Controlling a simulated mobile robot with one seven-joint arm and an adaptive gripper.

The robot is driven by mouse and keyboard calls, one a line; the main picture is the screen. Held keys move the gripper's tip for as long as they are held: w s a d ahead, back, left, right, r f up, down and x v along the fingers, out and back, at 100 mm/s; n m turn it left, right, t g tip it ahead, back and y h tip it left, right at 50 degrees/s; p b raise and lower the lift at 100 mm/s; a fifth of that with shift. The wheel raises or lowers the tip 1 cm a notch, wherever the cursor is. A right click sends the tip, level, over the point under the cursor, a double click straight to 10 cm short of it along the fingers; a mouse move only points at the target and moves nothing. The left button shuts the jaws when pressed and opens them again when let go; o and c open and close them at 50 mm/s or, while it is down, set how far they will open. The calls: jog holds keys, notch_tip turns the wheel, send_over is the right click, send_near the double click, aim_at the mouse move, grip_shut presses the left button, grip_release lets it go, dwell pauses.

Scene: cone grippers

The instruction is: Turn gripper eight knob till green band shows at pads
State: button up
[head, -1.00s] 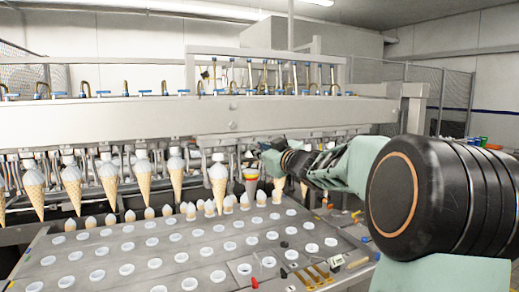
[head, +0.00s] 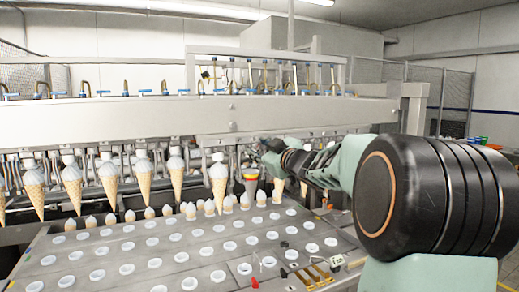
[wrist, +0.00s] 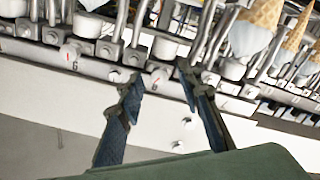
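A row of cone grippers hangs under the machine's long beam. A short cone with yellow and red bands (head: 251,178) hangs among them in the head view; its lower part looks grey, and I cannot make out a green band. My gripper (head: 264,152) is just above and right of it, small and partly hidden. In the wrist view my gripper (wrist: 159,83) is open, its two dark blue fingers apart.
Wafer cones (head: 110,182) hang from the row to the left. Below is a grey plate (head: 130,282) with several white-rimmed holes. A red knob-like piece (head: 255,282) and yellow strips (head: 318,275) lie near its right front.

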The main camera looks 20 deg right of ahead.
jog(key=shift+s, duration=0.15)
jog(key=s, duration=1.1)
jog(key=shift+s+d, duration=0.3)
jog(key=shift+s, duration=0.1)
jog(key=shift+d, duration=0.1)
